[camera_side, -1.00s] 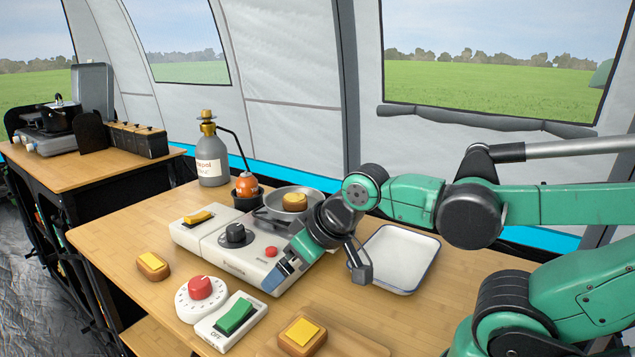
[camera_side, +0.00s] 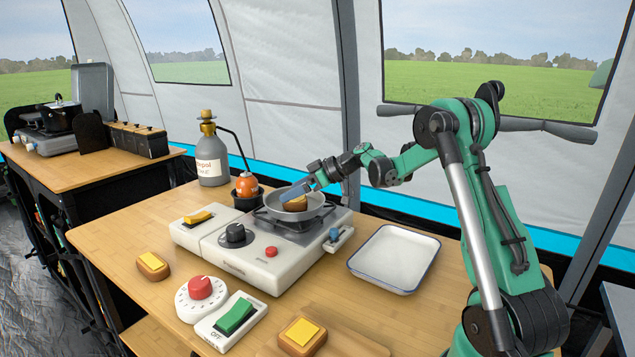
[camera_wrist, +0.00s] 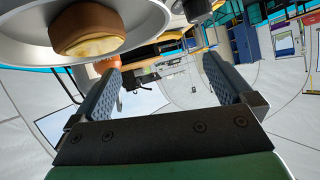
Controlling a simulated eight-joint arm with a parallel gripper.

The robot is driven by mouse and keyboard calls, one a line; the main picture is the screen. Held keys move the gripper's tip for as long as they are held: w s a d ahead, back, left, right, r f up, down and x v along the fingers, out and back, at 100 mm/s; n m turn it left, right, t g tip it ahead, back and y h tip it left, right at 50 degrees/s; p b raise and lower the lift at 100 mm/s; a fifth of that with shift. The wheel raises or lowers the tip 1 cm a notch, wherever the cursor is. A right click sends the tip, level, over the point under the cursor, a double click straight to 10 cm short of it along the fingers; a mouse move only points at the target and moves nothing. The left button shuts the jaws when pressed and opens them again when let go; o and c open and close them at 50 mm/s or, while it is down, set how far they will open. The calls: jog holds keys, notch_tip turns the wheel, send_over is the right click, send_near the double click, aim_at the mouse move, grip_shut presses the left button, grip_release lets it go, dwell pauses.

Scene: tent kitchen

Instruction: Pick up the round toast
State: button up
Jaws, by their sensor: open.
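The round toast (camera_side: 297,204) is brown and lies in the grey frying pan (camera_side: 312,214) on the stove. My gripper (camera_side: 289,194) is over the pan, its blue fingers tilted down beside the toast and overlapping it in the side view. In the wrist view the toast (camera_wrist: 88,32) shows at upper left inside the pan (camera_wrist: 25,47). My two fingers (camera_wrist: 160,82) are spread apart there, with nothing between them; the toast lies outside the gap. Whether a finger touches the toast or pan cannot be told.
The stove (camera_side: 262,262) has knobs at its front. A white tray (camera_side: 393,258) stands empty at right. Other breads with yellow squares lie at left (camera_side: 153,267) and front (camera_side: 303,336).

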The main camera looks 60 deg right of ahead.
aim_at(295, 201)
jog(key=d+f, duration=0.1)
jog(key=d, duration=0.1)
jog(key=d+t, duration=0.1)
jog(key=d, duration=0.1)
jog(key=s+d+f+n+t, duration=0.1)
jog(key=d, duration=0.1)
jog(key=shift+f, duration=0.3)
jog(key=shift+x, duration=2.7)
